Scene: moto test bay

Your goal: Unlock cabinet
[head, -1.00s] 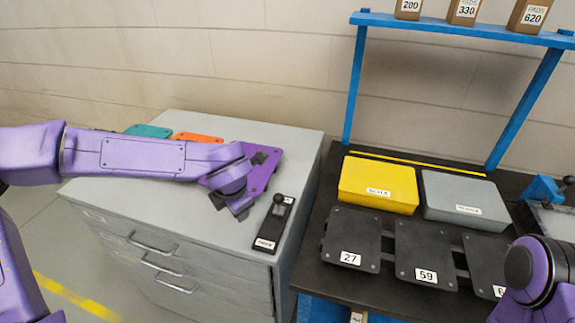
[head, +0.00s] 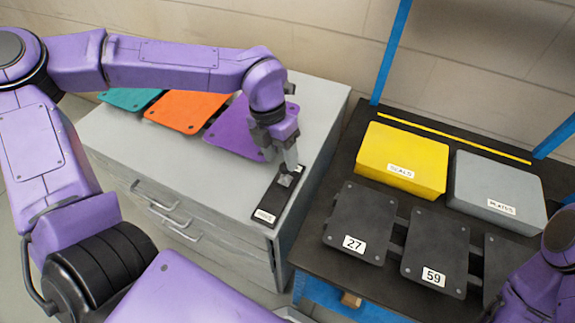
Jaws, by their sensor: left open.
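The grey cabinet (head: 232,187) stands at left of centre, with drawers and bar handles on its front. On its top, near the right edge, lies a black lock plate (head: 267,208) with a small white label at its near end. My left gripper (head: 288,174) points down over the far part of this plate, its fingers open around where the lever knob stood. The fingers hide the lever, and I cannot tell whether they touch it. Only part of my right arm shows at the lower right edge; its gripper is out of view.
Teal (head: 130,98), orange (head: 185,108) and purple (head: 238,128) plates lie on the cabinet top. Right of it, a dark bench (head: 318,268) holds a yellow box (head: 402,158), a grey box (head: 497,190) and black numbered plates (head: 357,222). A gap separates cabinet and bench.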

